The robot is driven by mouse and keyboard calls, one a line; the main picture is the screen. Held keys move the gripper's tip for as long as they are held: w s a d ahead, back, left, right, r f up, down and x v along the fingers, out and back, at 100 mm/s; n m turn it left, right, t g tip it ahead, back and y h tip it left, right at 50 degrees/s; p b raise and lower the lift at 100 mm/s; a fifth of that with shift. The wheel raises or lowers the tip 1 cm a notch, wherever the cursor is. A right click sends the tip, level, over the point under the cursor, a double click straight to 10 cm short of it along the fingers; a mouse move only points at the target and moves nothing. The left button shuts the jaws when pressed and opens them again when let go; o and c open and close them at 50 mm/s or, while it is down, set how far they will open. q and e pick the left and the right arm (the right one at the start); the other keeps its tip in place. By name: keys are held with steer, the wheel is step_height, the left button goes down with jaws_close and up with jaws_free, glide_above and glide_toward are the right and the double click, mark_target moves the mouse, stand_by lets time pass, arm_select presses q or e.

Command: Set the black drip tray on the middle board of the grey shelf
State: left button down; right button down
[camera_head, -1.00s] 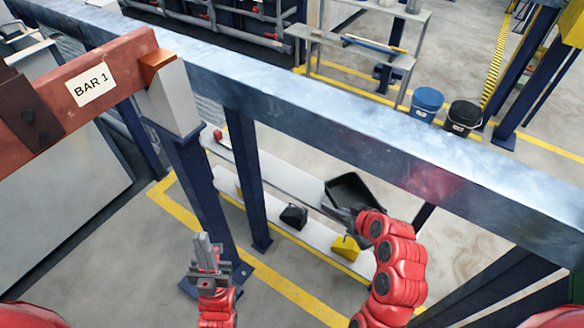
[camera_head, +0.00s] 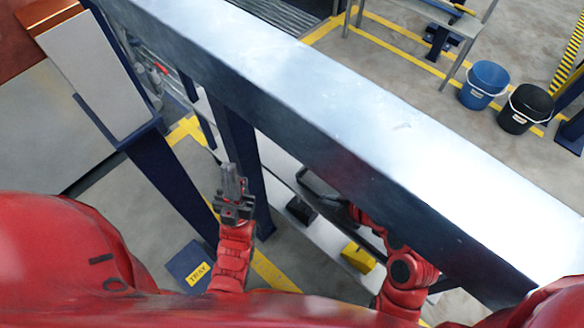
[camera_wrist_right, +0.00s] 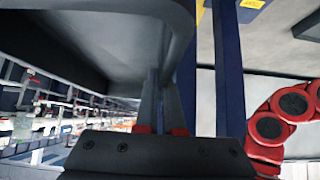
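The black drip tray (camera_head: 318,185) shows only in part in the head view; the big metal beam hides the rest. My right gripper (camera_wrist_right: 160,95) is shut on the tray's rim, and the tray (camera_wrist_right: 184,40) fills the upper left of the right wrist view. In the head view that gripper is mostly hidden behind the beam and tray. The grey shelf (camera_head: 325,236) stands below and behind the beam, its pale boards partly covered. I cannot tell whether the tray touches a board. My left gripper (camera_head: 234,180) points up, empty, its fingers close together, left of the shelf.
The metal beam (camera_head: 330,95) crosses above my right arm, with a dark blue post (camera_head: 240,160) near my left gripper. A black item (camera_head: 301,210) and a yellow item (camera_head: 358,257) sit on the shelf. Blue (camera_head: 484,84) and black (camera_head: 525,108) buckets stand beyond the beam.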

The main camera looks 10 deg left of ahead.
steer(key=w+a, duration=0.2)
steer(key=a, duration=0.2)
steer(key=w+a, duration=0.3)
steer(key=a, duration=0.1)
steer(key=w+a, duration=0.3)
steer(key=a, duration=0.1)
steer(key=shift+w+b, duration=0.1)
steer(key=shift+b, duration=0.25)
steer(key=shift+w+a+f, duration=0.1)
steer(key=shift+a+f, duration=0.05)
steer(key=shift+f, duration=0.05)
step_height(320, 180, down, 3)
steer(key=shift+f+b, duration=0.15)
steer(key=shift+b, duration=0.25)
steer(key=c, duration=1)
jaws_free()
steer(key=shift+c, duration=0.2)
